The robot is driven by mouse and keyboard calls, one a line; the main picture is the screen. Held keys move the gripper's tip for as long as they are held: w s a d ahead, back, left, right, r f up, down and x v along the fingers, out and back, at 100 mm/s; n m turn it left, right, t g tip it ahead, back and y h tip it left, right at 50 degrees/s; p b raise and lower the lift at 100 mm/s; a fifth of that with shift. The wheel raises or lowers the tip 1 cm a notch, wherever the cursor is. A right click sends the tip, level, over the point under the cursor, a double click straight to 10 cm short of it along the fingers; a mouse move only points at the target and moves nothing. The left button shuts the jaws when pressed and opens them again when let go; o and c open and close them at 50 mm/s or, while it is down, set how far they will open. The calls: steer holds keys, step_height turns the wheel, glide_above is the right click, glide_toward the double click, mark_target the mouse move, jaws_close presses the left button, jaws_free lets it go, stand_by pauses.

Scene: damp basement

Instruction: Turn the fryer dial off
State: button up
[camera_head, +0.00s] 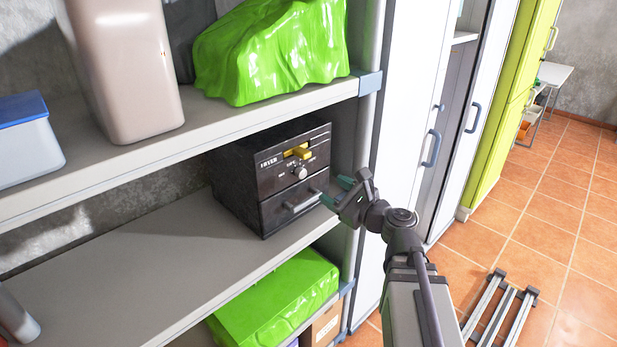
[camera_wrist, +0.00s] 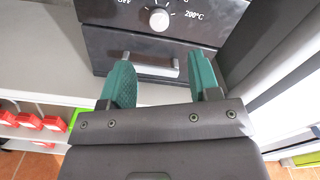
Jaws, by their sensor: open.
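The fryer (camera_head: 262,185) is a black box on the middle shelf, with a yellow piece (camera_head: 298,152) on its front, a round silver dial (camera_head: 300,172) and a drawer handle (camera_head: 303,202) below. In the wrist view the dial (camera_wrist: 159,20) is at the top, with "OFF" to its left and "200°C" to its right. Its exact setting is hard to read. My gripper (camera_head: 337,192) has green fingertips and is open in front of the fryer, right of and below the dial. In the wrist view my gripper (camera_wrist: 160,82) has its fingers apart near the drawer handle (camera_wrist: 155,66), with nothing between them.
The upper shelf (camera_head: 225,127) hangs above the fryer, with a bright green covered bundle (camera_head: 272,50) on it. A shelf post (camera_head: 364,130) stands just right of the fryer. White cabinet doors (camera_head: 410,100) stand further right.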

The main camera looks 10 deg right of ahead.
mark_target(303, 174)
steer(key=x, duration=1)
steer(key=shift+w+a, duration=0.1)
steer(key=shift+a, duration=0.05)
steer(key=shift+c, duration=0.4)
steer(key=c, duration=0.8)
steer(key=shift+c, duration=0.2)
